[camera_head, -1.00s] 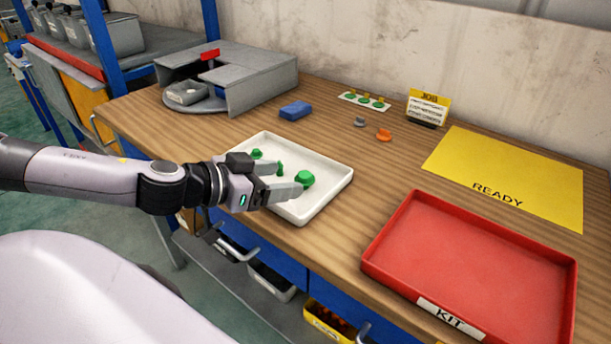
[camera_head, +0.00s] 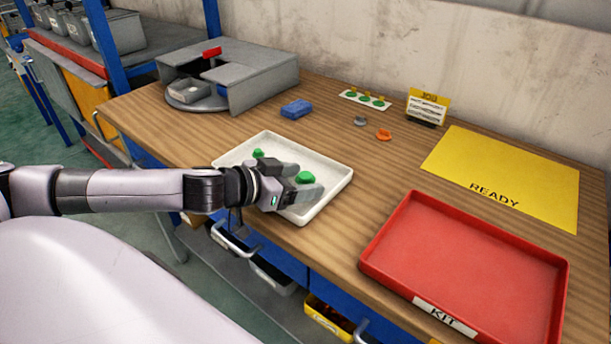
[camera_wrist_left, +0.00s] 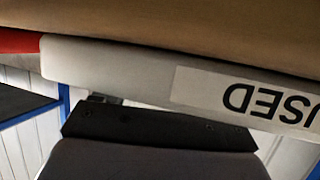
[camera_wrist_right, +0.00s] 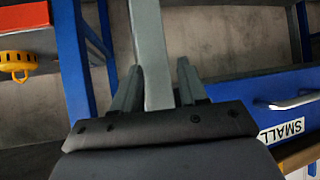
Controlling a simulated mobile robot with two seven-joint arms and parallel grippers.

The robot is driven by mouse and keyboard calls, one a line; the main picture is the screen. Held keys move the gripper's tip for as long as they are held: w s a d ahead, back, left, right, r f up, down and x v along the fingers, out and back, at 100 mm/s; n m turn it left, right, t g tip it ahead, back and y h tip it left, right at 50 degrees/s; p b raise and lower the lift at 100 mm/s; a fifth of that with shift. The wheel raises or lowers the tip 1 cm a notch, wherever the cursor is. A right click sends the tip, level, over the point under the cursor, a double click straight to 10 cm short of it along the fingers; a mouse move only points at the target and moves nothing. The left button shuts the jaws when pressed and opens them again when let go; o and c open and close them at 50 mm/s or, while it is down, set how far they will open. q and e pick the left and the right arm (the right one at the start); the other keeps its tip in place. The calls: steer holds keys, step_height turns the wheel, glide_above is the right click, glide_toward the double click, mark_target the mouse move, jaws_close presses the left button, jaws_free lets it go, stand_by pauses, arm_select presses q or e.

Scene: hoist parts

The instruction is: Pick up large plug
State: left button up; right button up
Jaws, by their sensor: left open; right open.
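The largest visible green plug (camera_head: 305,177) is in the white tray (camera_head: 335,190), near its right side. A smaller green plug (camera_head: 257,153) is near the tray's back left. My left gripper (camera_head: 308,183) reaches over the tray from the left, open, with its fingertips at the larger plug. One finger partly covers that plug, so I cannot tell whether they touch. The left wrist view shows the tray's wall (camera_wrist_left: 130,75) with an upside-down label, but neither fingertips nor plug. My right gripper (camera_wrist_right: 157,80) is open in its wrist view, with a grey post (camera_wrist_right: 150,45) showing between its fingers.
A red KIT tray (camera_head: 465,265) lies at the front right, empty. A yellow READY mat (camera_head: 510,175) lies behind it. A blue block (camera_head: 296,109), a grey piece (camera_head: 360,121), an orange piece (camera_head: 384,134) and a grey stand (camera_head: 250,85) are toward the back.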

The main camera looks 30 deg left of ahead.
arm_select(q)
steer(key=c, duration=1.1)
steer(key=shift+c, duration=0.2)
steer(key=shift+r, duration=0.15)
